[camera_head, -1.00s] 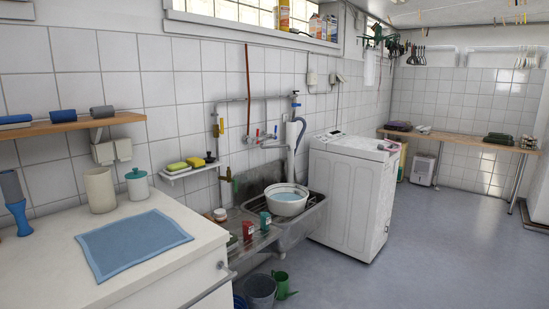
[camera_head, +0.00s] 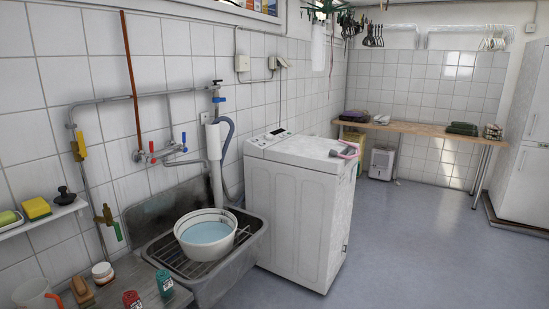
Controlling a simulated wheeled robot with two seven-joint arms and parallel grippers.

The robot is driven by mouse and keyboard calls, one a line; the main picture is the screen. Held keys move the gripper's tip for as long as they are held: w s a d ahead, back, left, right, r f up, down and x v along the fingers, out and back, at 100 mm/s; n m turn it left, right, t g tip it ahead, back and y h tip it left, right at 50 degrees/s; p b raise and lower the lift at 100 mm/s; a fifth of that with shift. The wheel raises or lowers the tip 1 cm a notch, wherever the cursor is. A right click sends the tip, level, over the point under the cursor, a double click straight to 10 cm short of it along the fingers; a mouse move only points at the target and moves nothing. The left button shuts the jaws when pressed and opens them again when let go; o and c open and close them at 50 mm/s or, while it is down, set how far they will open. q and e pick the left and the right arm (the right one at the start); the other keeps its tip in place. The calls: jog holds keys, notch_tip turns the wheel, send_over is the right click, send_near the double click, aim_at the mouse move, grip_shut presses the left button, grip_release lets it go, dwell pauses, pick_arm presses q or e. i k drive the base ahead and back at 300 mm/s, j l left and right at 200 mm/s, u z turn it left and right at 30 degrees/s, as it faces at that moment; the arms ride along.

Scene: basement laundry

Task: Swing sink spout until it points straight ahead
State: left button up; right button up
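The sink spout (camera_head: 184,162) is a grey metal pipe on the wall faucet (camera_head: 147,155), which has a red and a blue handle. The spout runs to the right, close along the tiled wall, and its end is near the white vertical pipe. Below it is a metal sink (camera_head: 228,274) with a white basin (camera_head: 206,234) of bluish water resting on a rack in it. Neither of my grippers shows in the head view.
A white washing machine (camera_head: 297,205) stands right of the sink. A grey hose (camera_head: 228,160) hangs beside the white pipe. A small shelf (camera_head: 60,211) with sponges is on the left wall. Cups (camera_head: 165,284) stand on the drainboard. The floor (camera_head: 409,240) at right is clear.

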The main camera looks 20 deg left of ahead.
aim_at(205, 165)
jog(key=i+u, duration=0.1)
jog(key=i, duration=0.45)
jog(key=i+l+u, duration=0.15)
jog(key=i, duration=0.45)
jog(key=i+l+u, duration=0.1)
jog(key=i, duration=0.45)
